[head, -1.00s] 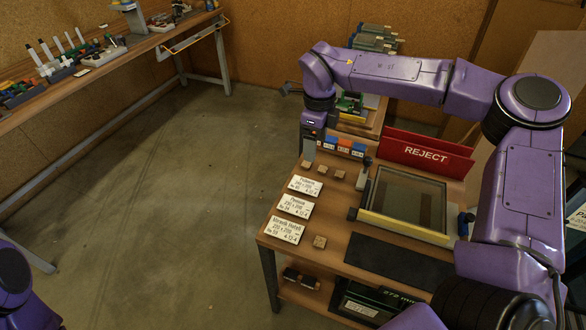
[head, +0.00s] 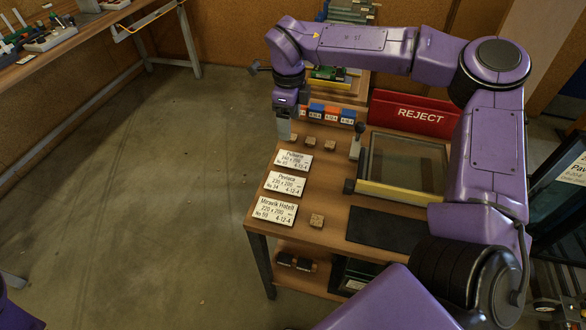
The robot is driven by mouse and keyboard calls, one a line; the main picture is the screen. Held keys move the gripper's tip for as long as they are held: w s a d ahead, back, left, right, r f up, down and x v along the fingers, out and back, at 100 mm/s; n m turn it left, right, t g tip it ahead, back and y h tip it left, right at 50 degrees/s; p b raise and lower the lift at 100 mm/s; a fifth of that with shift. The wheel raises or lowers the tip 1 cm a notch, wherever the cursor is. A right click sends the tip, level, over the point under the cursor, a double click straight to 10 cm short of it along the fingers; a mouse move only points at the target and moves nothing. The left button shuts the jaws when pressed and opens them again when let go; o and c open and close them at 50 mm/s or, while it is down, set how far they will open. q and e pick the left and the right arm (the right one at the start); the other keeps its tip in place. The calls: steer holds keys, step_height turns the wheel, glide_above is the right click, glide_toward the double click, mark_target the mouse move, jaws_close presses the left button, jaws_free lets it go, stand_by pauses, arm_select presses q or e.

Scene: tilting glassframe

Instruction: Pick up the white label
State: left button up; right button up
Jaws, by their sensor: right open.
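Three white labels with black print lie flat in a column on the left of the wooden bench top. The far white label (head: 293,161) reads roughly "Pulvern", the middle white label (head: 285,184) "Perlaza", and the near white label (head: 276,212) "Miravik Hotell". My right gripper (head: 284,132) points down beyond the far label, near the bench's left edge. It is open, with nothing visible in it, and looks apart from the labels. My left gripper is out of view.
Small wooden blocks (head: 317,220) lie beside the labels. A glass frame (head: 405,165) with a yellow front bar stands to the right, before the red REJECT bin (head: 415,114). Blue and orange blocks (head: 317,111) stand behind. A dark mat (head: 385,231) lies in front.

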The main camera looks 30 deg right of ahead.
mark_target(294, 159)
steer(key=f, duration=0.7)
steer(key=f+p, duration=0.1)
steer(key=f, duration=0.3)
steer(key=shift+s+d+f, duration=0.25)
steer(key=shift+s+d, duration=0.1)
steer(key=shift+d, duration=0.05)
steer(key=shift+f, duration=0.25)
steer(key=c, duration=0.8)
